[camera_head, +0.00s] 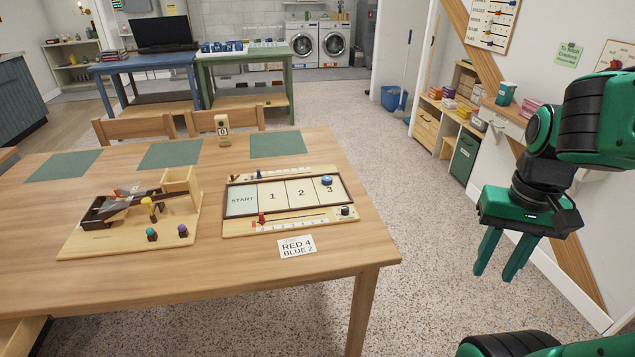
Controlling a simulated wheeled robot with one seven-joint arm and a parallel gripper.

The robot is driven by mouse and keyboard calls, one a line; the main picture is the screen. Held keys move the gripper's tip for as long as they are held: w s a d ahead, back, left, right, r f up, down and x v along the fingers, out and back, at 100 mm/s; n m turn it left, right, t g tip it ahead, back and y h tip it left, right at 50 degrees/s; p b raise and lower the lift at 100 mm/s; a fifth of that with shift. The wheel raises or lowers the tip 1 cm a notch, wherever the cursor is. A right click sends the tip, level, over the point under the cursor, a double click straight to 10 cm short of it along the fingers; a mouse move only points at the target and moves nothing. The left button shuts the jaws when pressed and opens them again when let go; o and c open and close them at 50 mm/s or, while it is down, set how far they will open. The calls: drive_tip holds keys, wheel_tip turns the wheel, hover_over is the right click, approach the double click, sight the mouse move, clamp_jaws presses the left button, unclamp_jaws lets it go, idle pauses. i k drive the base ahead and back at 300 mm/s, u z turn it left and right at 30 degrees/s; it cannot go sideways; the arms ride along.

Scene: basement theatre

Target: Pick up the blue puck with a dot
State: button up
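A small blue puck (327,181) lies on the square marked 3 of a wooden game board (236,230). The board lies on the wooden table, right of the table's middle. A dot on the puck is too small to make out. A small dark round piece (345,211) sits at the board's front right corner, its markings unclear. My gripper (495,274) hangs to the right of the table, fingers pointing down and apart, with nothing between them. It is well away from the puck.
The wooden table (210,281) also bears a wooden launcher toy (75,243), a card reading RED 4 BLUE 2 (297,246), green mats (277,144) and a small stand (222,130). Chairs stand behind it. Speckled floor is clear between table and right-hand shelves (455,115).

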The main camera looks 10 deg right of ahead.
sight(327, 180)
drive_tip(key=i, duration=0.95)
drive_tip(key=z, duration=0.1)
